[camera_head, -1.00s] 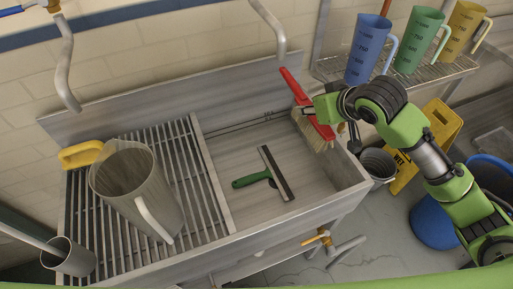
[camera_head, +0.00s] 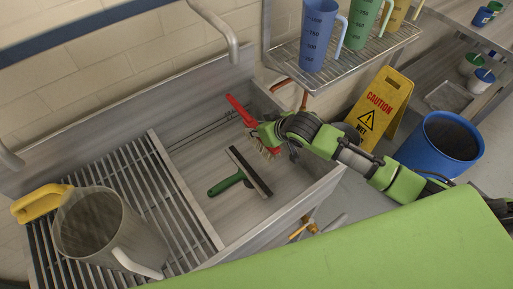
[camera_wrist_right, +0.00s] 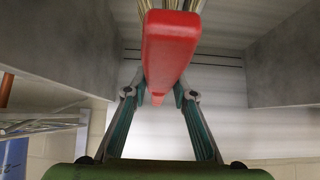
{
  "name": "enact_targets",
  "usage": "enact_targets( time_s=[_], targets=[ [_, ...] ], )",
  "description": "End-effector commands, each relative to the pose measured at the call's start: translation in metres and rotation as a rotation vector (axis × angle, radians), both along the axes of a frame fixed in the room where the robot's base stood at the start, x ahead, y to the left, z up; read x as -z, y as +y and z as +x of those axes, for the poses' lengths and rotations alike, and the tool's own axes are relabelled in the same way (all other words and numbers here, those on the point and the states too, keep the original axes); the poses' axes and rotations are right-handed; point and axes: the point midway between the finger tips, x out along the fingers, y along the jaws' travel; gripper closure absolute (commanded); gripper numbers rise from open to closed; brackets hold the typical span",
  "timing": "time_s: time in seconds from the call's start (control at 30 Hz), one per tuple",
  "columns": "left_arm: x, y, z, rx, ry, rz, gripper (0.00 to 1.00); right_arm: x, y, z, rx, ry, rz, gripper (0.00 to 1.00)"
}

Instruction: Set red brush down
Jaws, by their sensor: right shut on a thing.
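The red brush (camera_head: 240,110) has a red handle and pale bristles. My right gripper (camera_head: 262,136) is shut on it, over the back right part of the sink basin (camera_head: 200,160). In the right wrist view the red brush (camera_wrist_right: 170,45) lies between the two fingers of the right gripper (camera_wrist_right: 158,95), with bristles at the top edge. I cannot tell whether the brush touches the basin floor. My left gripper is not in view.
A clear jug (camera_head: 105,235) stands on the slatted drainboard. A shelf with coloured jugs is behind. A yellow caution sign (camera_head: 383,105) and a blue bin (camera_head: 440,145) stand at right.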

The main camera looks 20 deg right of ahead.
Motion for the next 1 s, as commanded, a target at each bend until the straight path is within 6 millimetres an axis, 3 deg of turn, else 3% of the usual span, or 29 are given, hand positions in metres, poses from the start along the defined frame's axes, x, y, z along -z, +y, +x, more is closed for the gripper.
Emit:
enact_targets(
  time_s=[0.1, 0.3, 0.7, 1.0],
  targets=[
    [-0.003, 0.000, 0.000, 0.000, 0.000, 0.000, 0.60, 0.033, 0.000, -0.001, 0.001, 0.004, 0.001, 1.00],
    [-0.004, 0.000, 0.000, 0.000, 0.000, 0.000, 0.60, 0.070, 0.001, 0.000, -0.001, -0.002, 0.001, 1.00],
    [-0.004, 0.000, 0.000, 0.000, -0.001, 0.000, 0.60, 0.112, 0.000, 0.000, 0.000, -0.001, 0.000, 1.00],
    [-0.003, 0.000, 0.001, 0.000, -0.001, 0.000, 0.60, 0.116, 0.000, 0.001, 0.000, -0.003, 0.001, 1.00]
  ],
)
